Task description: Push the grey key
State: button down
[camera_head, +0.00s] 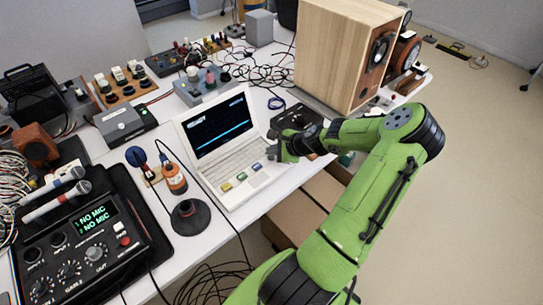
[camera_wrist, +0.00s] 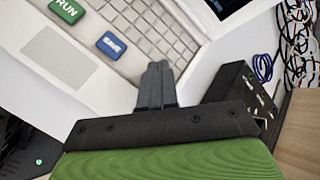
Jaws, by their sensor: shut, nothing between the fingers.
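The white laptop (camera_head: 244,190) stands open on the table, with coloured keys along its front edge. The blue key (camera_head: 257,167) also shows in the wrist view (camera_wrist: 112,45). I cannot make out a separate grey key; the fingers may hide it. My gripper (camera_head: 274,152) is shut and empty at the laptop's right front corner. In the wrist view its grey fingertips (camera_wrist: 157,68) appear over the keyboard's edge, beside the blue key. I cannot tell whether they touch anything.
A large wooden speaker (camera_head: 340,50) stands behind right, and a black box (camera_head: 298,117) lies right of the laptop. A black mixer (camera_head: 85,250) fills the near left; cables lie behind.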

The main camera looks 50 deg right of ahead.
aim_at(273, 158)
jog(key=shift+f, duration=0.5)
dwell(0.5)
jog(key=shift+r+p, duration=0.8)
jog(key=shift+r, duration=0.15)
notch_tip(273, 158, up, 6)
jog(key=p, duration=0.6)
